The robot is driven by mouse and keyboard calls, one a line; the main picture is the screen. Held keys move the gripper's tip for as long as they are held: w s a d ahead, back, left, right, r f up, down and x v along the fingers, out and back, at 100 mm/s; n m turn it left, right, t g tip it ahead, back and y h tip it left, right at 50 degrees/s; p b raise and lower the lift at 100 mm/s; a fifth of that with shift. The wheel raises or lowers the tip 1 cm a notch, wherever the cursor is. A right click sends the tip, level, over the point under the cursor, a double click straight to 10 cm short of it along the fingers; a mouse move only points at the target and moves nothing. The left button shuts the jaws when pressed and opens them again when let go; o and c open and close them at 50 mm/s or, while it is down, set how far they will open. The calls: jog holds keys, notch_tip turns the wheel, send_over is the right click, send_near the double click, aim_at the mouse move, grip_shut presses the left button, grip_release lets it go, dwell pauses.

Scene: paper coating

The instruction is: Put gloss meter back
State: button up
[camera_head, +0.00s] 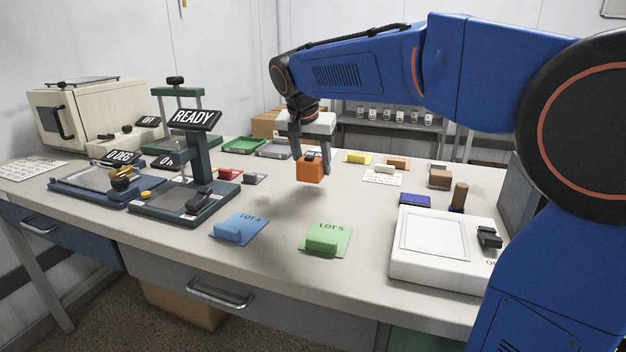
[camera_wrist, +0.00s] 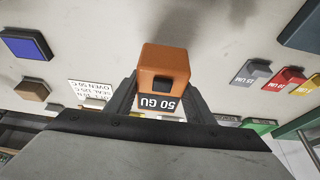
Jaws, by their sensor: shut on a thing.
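The gloss meter is an orange block (camera_head: 310,170) held between the fingers of my gripper (camera_head: 312,173). It hangs above the middle of the table, apart from the tabletop. In the wrist view the gloss meter (camera_wrist: 163,68) sits between the fingertips, and its display reads 50 GU. A flat orange pad (camera_head: 397,162) lies at the back of the table, right of my gripper, with a pale thing at its near edge.
A printed white card (camera_head: 382,179), a yellow pad (camera_head: 358,158) and a brown block (camera_head: 440,179) lie near the back right. Blue (camera_head: 240,229) and green (camera_head: 326,240) lot pads lie in front. A READY stand (camera_head: 196,150) stands left. The tabletop under my gripper is clear.

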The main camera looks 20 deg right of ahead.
aim_at(313, 179)
jog(key=shift+f, duration=2.2)
jog(key=o, duration=1.4)
jog(key=shift+f, duration=0.1)
jog(key=v, duration=1.2)
jog(key=shift+r, duration=0.2)
